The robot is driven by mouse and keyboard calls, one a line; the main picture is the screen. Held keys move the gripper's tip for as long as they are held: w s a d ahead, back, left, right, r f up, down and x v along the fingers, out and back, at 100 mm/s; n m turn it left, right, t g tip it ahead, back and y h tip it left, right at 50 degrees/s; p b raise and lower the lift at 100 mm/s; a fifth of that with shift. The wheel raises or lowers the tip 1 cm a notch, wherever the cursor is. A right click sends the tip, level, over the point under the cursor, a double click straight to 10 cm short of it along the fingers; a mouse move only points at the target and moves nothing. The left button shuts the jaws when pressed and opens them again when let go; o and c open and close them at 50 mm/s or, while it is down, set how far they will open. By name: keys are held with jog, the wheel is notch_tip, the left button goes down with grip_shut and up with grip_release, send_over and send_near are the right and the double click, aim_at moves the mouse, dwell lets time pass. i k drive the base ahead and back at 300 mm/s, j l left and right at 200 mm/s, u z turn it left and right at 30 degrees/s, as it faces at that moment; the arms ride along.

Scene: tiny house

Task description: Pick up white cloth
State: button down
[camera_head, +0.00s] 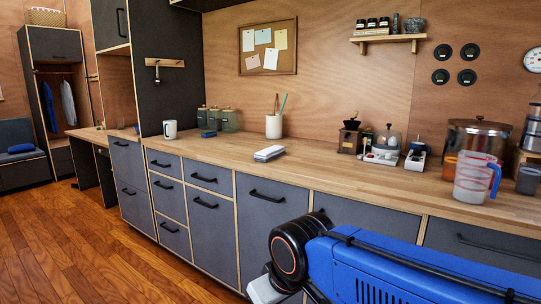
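A small white and grey folded item (269,153), which looks like the white cloth, lies flat on the wooden counter (225,151), near its front edge. Nothing touches or covers it. My blue arm with its black joint crosses the lower right of the view, in front of the drawers and below the counter top. My gripper is not visible, so I cannot see its fingers or whether it holds anything.
A white mug (170,130), several green jars and a white utensil cup (274,126) stand left of and behind the cloth. A coffee grinder (349,138), a measuring jug (474,178) and a large glass pot stand to the right. The counter around the cloth is clear.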

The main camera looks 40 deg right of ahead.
aim_at(266, 154)
jog(key=i+j, duration=0.2)
jog(key=i, duration=0.2)
jog(key=i+j+z, duration=0.15)
jog(key=z, duration=0.3)
jog(key=i+j+z, duration=0.4)
jog(key=k+l, duration=0.05)
jog(key=l, duration=0.05)
